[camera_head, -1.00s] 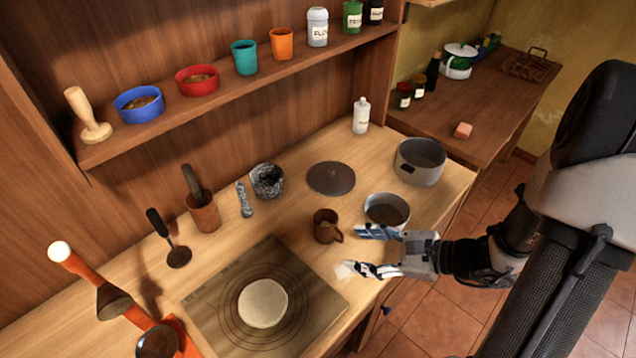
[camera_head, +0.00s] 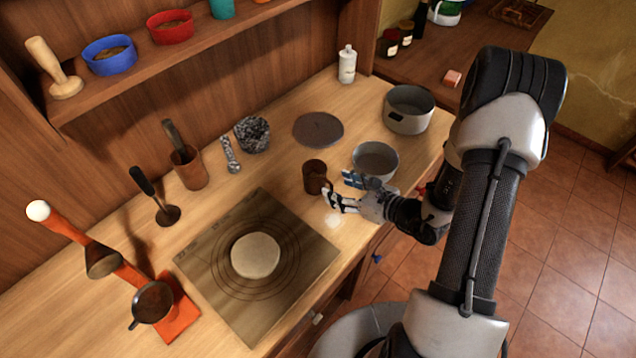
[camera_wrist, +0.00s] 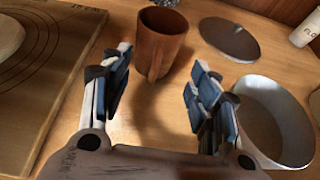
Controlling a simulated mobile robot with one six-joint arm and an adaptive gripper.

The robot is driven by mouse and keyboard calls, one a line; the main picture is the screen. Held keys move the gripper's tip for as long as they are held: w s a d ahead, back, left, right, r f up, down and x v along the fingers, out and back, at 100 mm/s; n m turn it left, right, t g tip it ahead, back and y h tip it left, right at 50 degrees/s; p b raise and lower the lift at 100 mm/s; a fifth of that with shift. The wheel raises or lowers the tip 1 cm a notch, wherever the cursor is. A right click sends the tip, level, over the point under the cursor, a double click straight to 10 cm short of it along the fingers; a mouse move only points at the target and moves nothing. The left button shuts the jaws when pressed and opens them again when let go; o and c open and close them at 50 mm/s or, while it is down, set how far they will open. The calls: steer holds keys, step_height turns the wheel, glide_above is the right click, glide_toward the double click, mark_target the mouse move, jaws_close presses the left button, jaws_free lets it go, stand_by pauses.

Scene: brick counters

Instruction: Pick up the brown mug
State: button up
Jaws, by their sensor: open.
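The brown mug (camera_head: 314,175) stands upright on the wooden counter, between the board with dough and a grey pot. In the wrist view the mug (camera_wrist: 162,42) is ahead of my gripper, roughly midway between the fingers but beyond their tips. My gripper (camera_head: 344,190) is open and empty, just to the right of the mug in the head view. In the wrist view the two blue-padded fingers of my gripper (camera_wrist: 160,80) are spread wide apart. The handle of the mug faces toward my gripper.
A grey pot (camera_head: 376,160) stands close beside my right finger, also in the wrist view (camera_wrist: 285,95). A dark round lid (camera_head: 318,129) lies behind the mug. The board (camera_head: 215,262) with dough (camera_head: 255,256) lies to the left. A larger pot (camera_head: 409,110) stands further back.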

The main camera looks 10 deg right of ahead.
mark_target(333, 187)
steer(key=b+x, duration=0.1)
steer(key=x, duration=0.4)
steer(key=shift+w+a+f, duration=0.15)
steer(key=shift+a+f, duration=0.1)
steer(key=shift+a, duration=0.15)
steer(key=shift+c, duration=0.5)
steer(key=c, duration=1)
steer(key=shift+r, duration=0.15)
